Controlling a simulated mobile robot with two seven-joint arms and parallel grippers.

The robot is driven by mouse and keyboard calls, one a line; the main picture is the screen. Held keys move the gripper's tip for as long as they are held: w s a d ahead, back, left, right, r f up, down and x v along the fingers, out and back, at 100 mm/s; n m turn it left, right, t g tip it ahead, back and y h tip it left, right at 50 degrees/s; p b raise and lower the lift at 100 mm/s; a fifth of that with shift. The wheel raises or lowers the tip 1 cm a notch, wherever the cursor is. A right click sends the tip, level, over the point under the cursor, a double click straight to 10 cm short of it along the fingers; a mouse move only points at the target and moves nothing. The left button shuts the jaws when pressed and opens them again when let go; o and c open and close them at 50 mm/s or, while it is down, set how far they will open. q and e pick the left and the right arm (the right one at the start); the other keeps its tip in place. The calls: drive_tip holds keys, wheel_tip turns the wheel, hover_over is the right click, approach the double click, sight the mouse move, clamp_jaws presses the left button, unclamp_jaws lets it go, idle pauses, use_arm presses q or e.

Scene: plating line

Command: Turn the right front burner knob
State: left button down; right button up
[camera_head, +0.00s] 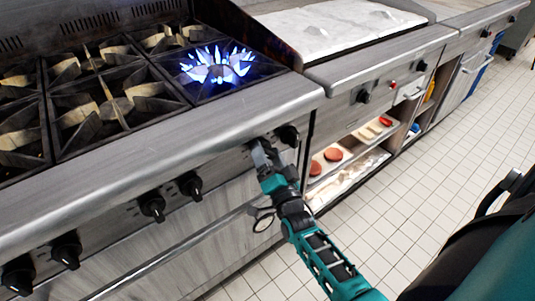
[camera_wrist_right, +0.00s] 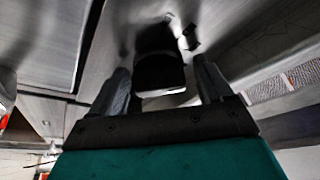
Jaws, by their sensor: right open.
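A row of black knobs runs along the range's front panel. The rightmost knob (camera_head: 288,135) shows just right of my right gripper (camera_head: 261,151). Other knobs (camera_head: 152,205) sit further left. In the wrist view, a black knob (camera_wrist_right: 158,72) lies between the two open fingers of my right gripper (camera_wrist_right: 165,85), with space visible on the finger sides. Whether the fingers touch it cannot be told. In the head view, the gripper hides part of the panel. A blue-white flame (camera_head: 217,65) burns on the front right burner. My left gripper is not in view.
The tiled floor (camera_head: 420,210) in front is clear.

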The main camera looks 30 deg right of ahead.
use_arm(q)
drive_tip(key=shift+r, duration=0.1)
use_arm(e)
drive_tip(key=c, duration=1)
